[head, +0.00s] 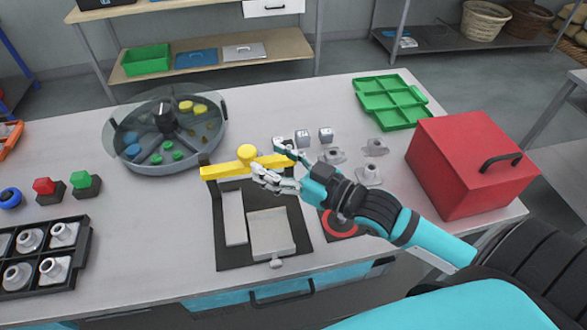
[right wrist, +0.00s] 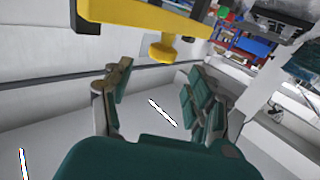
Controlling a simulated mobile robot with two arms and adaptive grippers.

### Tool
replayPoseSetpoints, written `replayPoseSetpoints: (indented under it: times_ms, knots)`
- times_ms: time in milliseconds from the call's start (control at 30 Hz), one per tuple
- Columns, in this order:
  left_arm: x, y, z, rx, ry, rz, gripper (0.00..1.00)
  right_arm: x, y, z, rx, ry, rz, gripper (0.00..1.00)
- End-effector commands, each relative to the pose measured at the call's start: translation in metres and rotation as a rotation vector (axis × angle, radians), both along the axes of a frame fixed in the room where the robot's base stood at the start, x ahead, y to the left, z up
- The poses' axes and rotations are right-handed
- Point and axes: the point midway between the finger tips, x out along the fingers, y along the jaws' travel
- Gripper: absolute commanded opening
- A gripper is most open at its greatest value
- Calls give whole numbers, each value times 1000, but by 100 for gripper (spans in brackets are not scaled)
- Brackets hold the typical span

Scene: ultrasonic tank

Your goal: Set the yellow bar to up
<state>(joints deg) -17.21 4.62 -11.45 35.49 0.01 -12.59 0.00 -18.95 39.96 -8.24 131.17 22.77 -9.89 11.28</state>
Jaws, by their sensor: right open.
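The yellow bar (head: 222,170) lies across the far edge of a black base plate (head: 230,257), with a round yellow knob (head: 247,153) near its middle. My right gripper (head: 267,158) reaches in from the right, open and empty, with its fingers close to the bar's right part and hiding some of it. In the right wrist view, the bar (right wrist: 145,17) and its knob (right wrist: 164,49) show at the top, beyond the open fingers of my right gripper (right wrist: 153,88). I cannot tell whether a finger touches the bar. My left gripper is out of view.
A round divided tray (head: 195,156) stands behind on the left. A red box (head: 455,155) and green tray (head: 372,88) are at the right. Small grey cubes (head: 303,136) and grey fittings (head: 369,174) sit near my right arm. A black rack (head: 82,240) is front left.

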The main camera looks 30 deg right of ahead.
Motion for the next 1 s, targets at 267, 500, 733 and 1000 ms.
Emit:
replayPoseSetpoints:
  times_ms: [267,500,733,1000]
  knots:
    - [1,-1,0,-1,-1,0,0,-37,-20,-1,-1,2,0,58]
    - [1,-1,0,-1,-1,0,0,-46,-26,1,1,-2,0,58]
    - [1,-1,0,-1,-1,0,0,-46,-26,1,1,-3,0,58]
    - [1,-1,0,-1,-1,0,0,-46,-26,1,1,-2,0,58]
